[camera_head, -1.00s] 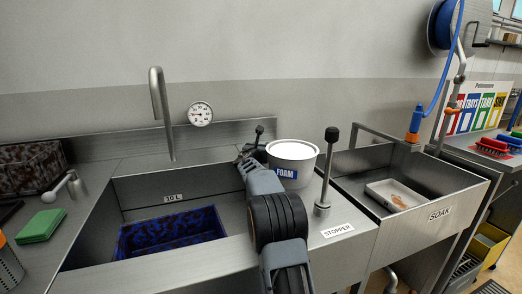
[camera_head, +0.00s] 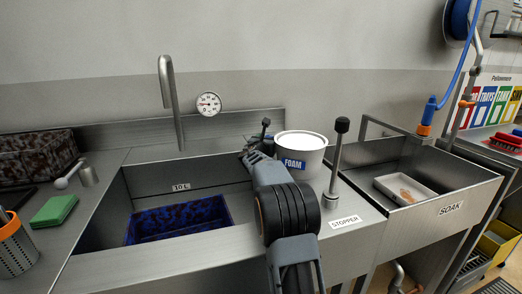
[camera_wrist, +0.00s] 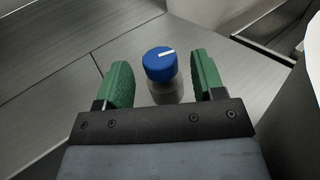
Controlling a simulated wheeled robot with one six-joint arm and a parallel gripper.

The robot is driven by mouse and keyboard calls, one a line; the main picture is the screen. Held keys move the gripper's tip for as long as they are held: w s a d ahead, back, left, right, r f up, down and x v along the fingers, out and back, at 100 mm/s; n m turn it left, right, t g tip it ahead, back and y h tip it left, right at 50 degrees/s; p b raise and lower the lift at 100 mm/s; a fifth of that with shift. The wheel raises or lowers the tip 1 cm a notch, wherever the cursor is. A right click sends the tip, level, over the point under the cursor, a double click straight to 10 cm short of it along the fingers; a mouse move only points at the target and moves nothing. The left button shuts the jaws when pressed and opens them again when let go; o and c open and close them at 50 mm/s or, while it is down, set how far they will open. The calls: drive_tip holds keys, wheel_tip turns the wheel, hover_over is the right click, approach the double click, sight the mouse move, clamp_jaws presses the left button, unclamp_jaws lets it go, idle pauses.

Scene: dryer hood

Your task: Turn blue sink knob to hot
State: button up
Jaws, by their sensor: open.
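The blue sink knob (camera_wrist: 160,64) shows in the wrist view, with a white pointer line on its top aimed toward the right. It sits on a grey round base (camera_wrist: 167,91). My gripper (camera_wrist: 162,78) is open, with one green finger pad on each side of the knob. I see gaps between the pads and the knob, so neither pad appears to touch it. In the head view my gripper (camera_head: 255,152) reaches the back of the sink, and my arm hides the blue knob there.
A white FOAM tub (camera_head: 302,150) stands close to the right of my gripper. A black-topped lever (camera_head: 338,165) stands by the STOPPER label. A tall faucet (camera_head: 172,100) and a dial gauge (camera_head: 209,104) are at the back left. The sink holds a blue speckled bin (camera_head: 178,220).

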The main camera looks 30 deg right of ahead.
drive_tip(key=v, duration=1.1)
